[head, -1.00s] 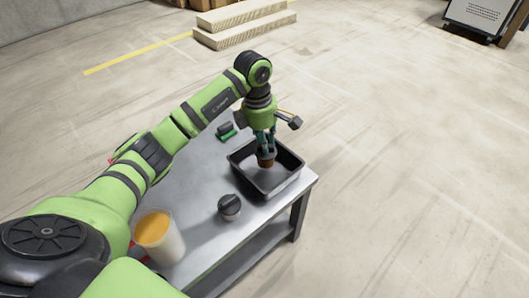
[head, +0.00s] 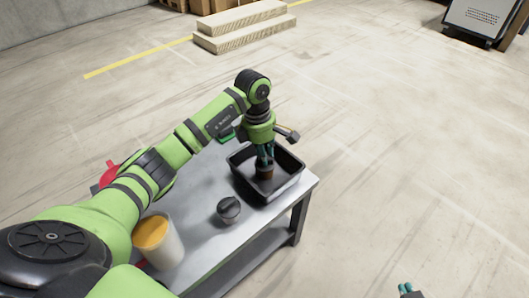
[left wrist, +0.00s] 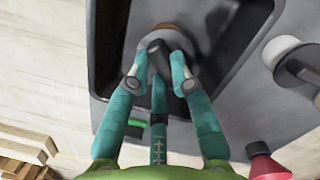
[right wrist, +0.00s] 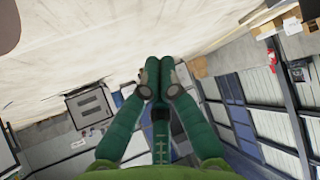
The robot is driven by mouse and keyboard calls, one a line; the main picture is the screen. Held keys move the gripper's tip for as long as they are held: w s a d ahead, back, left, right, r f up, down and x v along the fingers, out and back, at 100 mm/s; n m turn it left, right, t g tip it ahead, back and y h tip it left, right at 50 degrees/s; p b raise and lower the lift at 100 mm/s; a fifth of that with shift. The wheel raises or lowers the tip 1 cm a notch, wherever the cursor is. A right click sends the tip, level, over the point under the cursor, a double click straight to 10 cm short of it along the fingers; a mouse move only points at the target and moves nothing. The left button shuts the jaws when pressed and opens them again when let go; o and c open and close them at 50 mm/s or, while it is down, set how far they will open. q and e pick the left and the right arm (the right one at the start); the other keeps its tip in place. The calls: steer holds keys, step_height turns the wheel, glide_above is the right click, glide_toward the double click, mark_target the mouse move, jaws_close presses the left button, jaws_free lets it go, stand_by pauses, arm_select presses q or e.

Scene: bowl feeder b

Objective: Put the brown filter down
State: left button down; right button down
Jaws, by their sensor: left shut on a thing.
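The brown filter (head: 264,172) is a small brown round piece with a dark top, inside the black tray (head: 290,190). My left gripper (head: 264,157) is over the tray, its teal fingers pointing down and shut on the filter. In the left wrist view the brown rim (left wrist: 174,36) shows just beyond the fingertips (left wrist: 160,68), with a dark grip between them. The filter is low in the tray; I cannot tell whether it touches the floor. My right gripper (head: 408,290) is far from the table at the bottom edge; its fingers (right wrist: 158,75) are together and empty.
The tray sits at the right end of a grey table (head: 195,215). A dark round lidded piece (head: 229,210) and a white container with orange contents (head: 170,250) stand left of it. A green piece (head: 227,136) and a red thing (head: 108,175) are partly behind my arm.

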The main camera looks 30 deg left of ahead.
arm_select(q)
steer(key=shift+f, duration=0.1)
steer(key=c, duration=1.1)
jaws_free()
arm_select(e)
steer(key=shift+w+r, duration=0.2)
steer(key=shift+s, duration=0.1)
arm_select(q)
steer(key=r, duration=0.2)
steer(key=r+p, duration=0.1)
steer(key=r, duration=0.1)
steer(key=r+p, duration=0.1)
steer(key=r, duration=0.2)
steer(key=shift+s+a, duration=0.1)
steer(key=shift+a, duration=0.3)
steer(key=shift+a+r, duration=0.1)
steer(key=shift+r, duration=0.75)
steer(key=shift+s+a+r+p, duration=0.1)
steer(key=shift+r+p, duration=0.15)
steer(key=shift+r, duration=0.65)
steer(key=shift+s+a+r+p, duration=0.1)
steer(key=shift+r+p, duration=0.1)
steer(key=shift+r, duration=0.7)
arm_select(e)
steer(key=s+d+f+g+h, duration=0.1)
steer(key=s+d+f+g, duration=0.2)
steer(key=s+f+g, duration=0.3)
steer(key=shift+s+d+f+m+h, duration=0.3)
steer(key=shift+s+f, duration=0.8)
steer(key=shift+s, duration=0.5)
